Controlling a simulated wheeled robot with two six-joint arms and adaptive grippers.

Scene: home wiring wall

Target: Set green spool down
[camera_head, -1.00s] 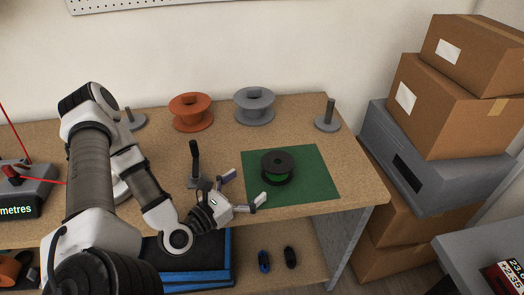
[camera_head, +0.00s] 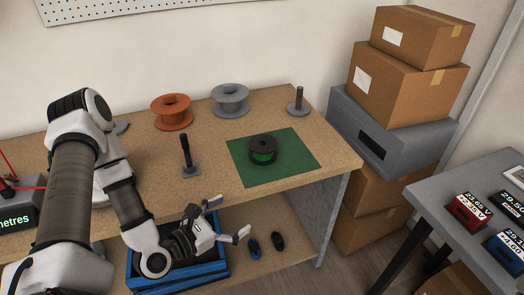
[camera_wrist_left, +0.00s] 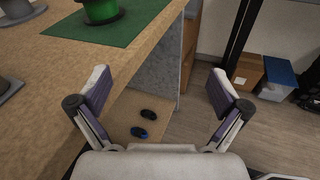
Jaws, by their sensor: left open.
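The green spool (camera_head: 263,150), with dark flanges and a green winding, lies flat on the green mat (camera_head: 290,168) on the workbench. Its lower part also shows at the top of the left wrist view (camera_wrist_left: 98,12). My left gripper (camera_head: 228,218) is open and empty, in front of the bench's front edge and apart from the spool. Its two fingers stand wide apart in the left wrist view (camera_wrist_left: 155,88), with nothing between them. My right gripper is in neither view.
An orange spool (camera_head: 172,112) and a grey spool (camera_head: 230,100) stand at the bench's back. Upright posts (camera_head: 186,155) (camera_head: 298,100) stand nearby. A blue crate (camera_head: 205,274) is on the lower shelf. Stacked boxes (camera_head: 410,85) stand right of the bench, and a grey table (camera_head: 440,190) stands farther right.

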